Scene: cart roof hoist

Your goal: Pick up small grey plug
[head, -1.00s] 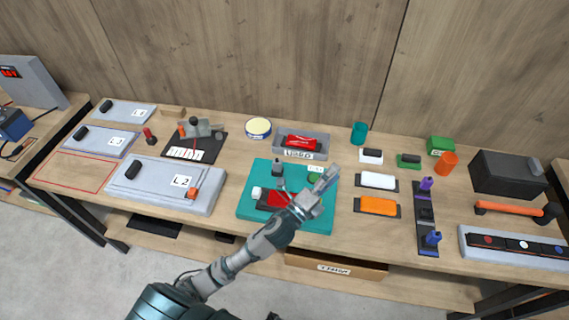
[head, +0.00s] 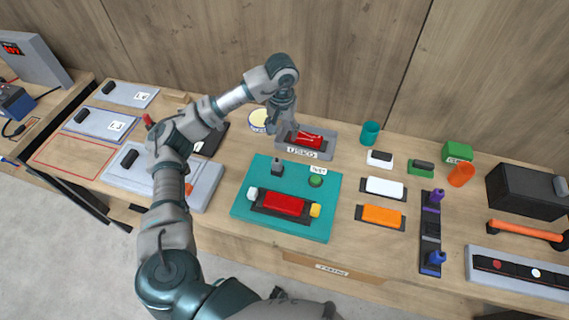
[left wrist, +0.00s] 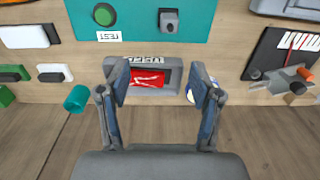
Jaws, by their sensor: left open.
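A small grey block with a dark knob (head: 278,167) stands on the teal board (head: 330,220); it may be the grey plug, but I cannot tell for sure. It also shows at the top of the left wrist view (left wrist: 168,20). My left gripper (head: 281,128) is over the grey tray (head: 329,153), beyond the teal board. In the left wrist view, the fingers of the left gripper (left wrist: 162,88) are wide apart with nothing between them; a red piece (left wrist: 147,78) lies in the tray behind them. My right gripper is not in view.
A red block (head: 283,204) with white and yellow end pieces and a green button (head: 316,181) sit on the teal board. A teal cup (head: 370,133) stands right of the tray, and a round tin (head: 258,119) left of it. The wooden wall (head: 340,50) rises behind.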

